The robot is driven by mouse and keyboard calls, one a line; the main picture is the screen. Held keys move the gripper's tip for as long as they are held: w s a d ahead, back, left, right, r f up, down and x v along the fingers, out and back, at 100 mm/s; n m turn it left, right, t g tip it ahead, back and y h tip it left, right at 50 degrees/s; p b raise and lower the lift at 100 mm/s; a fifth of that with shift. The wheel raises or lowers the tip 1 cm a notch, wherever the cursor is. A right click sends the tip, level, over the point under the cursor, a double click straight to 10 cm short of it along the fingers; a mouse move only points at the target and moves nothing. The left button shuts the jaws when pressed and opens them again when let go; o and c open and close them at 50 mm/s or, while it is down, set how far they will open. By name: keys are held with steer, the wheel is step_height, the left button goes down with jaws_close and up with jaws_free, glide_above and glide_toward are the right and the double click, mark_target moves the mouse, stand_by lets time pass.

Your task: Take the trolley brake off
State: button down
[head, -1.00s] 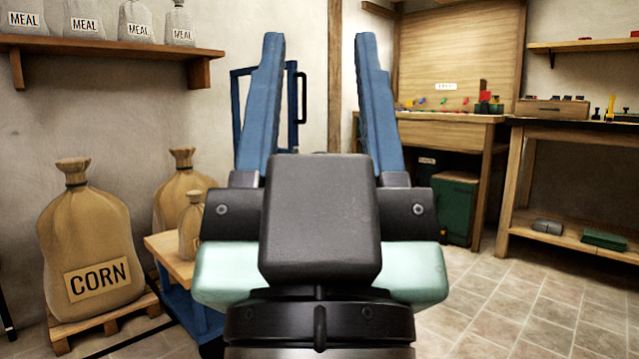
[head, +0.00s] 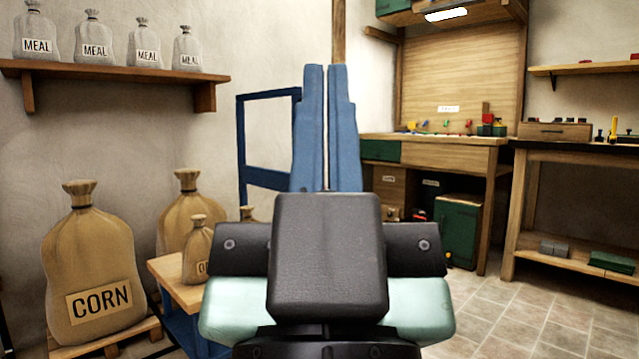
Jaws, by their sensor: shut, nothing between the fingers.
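The trolley (head: 172,266) stands at the lower left, with a wooden deck and a blue frame below it. A blue upright handle frame (head: 242,150) rises behind it against the wall. A small tan sack (head: 198,250) sits on the deck. My gripper (head: 326,70) is in the middle of the view, pointing up and away, its two blue fingers together with nothing between them. It hides much of the trolley's right side. I cannot see the brake.
A large CORN sack (head: 92,265) stands on a pallet (head: 110,340) left of the trolley. Another tan sack (head: 180,210) stands behind. A shelf of MEAL bags (head: 110,75) is on the wall. A wooden workbench (head: 440,150) stands at the back right. The tiled floor (head: 530,310) at right is clear.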

step_height(320, 180, up, 22)
steer(key=p, duration=2.1)
